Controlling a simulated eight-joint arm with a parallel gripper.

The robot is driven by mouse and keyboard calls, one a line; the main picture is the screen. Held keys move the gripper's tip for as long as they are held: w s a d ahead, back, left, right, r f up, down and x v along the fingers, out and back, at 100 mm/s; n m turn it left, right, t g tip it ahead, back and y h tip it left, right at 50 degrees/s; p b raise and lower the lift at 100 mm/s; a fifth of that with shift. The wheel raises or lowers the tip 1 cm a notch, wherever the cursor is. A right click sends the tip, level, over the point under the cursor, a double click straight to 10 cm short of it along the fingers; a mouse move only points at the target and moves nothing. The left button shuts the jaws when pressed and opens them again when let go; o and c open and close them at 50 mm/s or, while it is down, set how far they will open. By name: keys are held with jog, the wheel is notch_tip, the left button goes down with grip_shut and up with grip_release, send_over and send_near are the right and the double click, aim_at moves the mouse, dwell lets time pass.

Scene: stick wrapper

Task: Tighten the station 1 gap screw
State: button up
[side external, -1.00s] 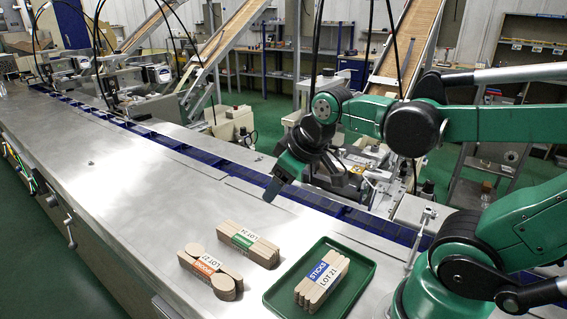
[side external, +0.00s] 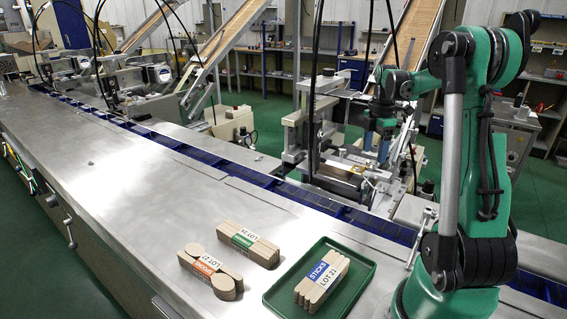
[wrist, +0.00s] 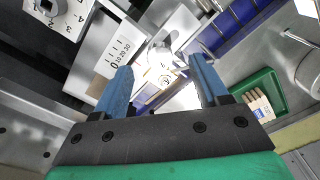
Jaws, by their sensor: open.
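In the side view my gripper (side external: 384,148) points down over the station machine (side external: 345,165) behind the blue conveyor. In the wrist view my gripper (wrist: 163,75) is open, with its two blue fingers apart and nothing held. A bright, washed-out rounded metal part (wrist: 163,60) shows between and beyond the fingertips; I cannot tell whether it is the gap screw. A plate with a scale (wrist: 118,52) marked 0 to 30 lies left of it. The screw is not clearly made out in the side view.
A numbered dial (wrist: 48,10) shows at the wrist view's top left. The blue conveyor (side external: 205,158) runs along the steel table (side external: 130,205). A green tray (side external: 360,272) holds a stick bundle; two more bundles lie to its left. Machine frames and hoses crowd the station.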

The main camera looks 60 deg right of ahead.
aim_at(371, 166)
jog(key=shift+f, duration=1.3)
grip_shut()
